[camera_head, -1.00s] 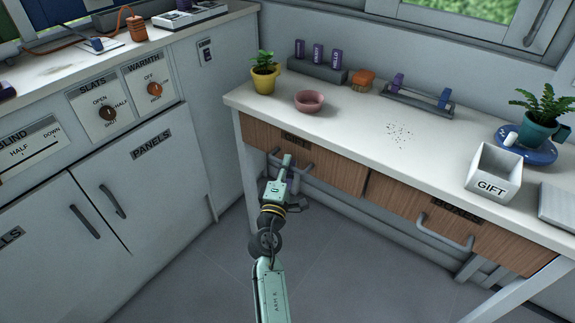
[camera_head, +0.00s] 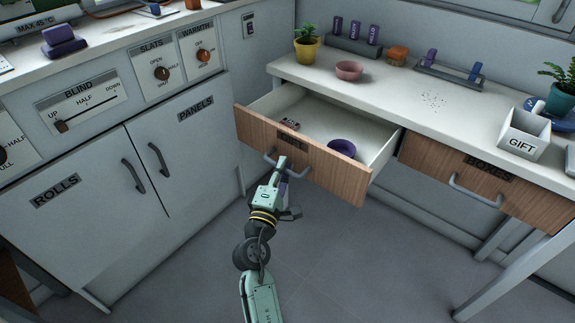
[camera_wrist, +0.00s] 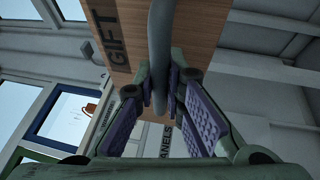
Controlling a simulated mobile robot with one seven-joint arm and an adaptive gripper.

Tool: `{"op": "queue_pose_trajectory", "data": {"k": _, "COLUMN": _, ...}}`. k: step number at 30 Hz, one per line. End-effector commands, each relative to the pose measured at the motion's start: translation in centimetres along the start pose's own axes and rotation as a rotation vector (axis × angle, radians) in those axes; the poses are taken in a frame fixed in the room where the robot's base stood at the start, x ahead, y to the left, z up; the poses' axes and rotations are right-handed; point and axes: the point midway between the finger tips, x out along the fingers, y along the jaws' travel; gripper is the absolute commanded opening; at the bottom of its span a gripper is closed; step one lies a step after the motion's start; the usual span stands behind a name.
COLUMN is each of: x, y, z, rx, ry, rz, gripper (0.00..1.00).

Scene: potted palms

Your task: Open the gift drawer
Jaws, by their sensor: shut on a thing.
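The gift drawer (camera_head: 325,172) has a wood front with a "GIFT" label and stands pulled out from the desk.
The boxes drawer (camera_head: 480,183) to the right is shut. The desktop (camera_head: 400,98) holds a white gift box (camera_head: 523,137), a pink bowl (camera_head: 349,70) and potted plants. Cabinets with a panels door (camera_head: 180,150) stand at the left. The floor (camera_head: 350,260) in front is clear.

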Motion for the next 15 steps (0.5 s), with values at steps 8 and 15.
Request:
{"op": "queue_pose_trajectory", "data": {"k": 8, "x": -1.5, "y": 0.4, "z": -0.7, "rx": 0.002, "ry": 0.002, "rz": 0.002, "gripper": 0.00}}
{"op": "queue_pose_trajectory", "data": {"k": 15, "x": -1.6, "y": 0.4, "z": -0.8, "rx": 0.002, "ry": 0.002, "rz": 0.001, "gripper": 0.00}}
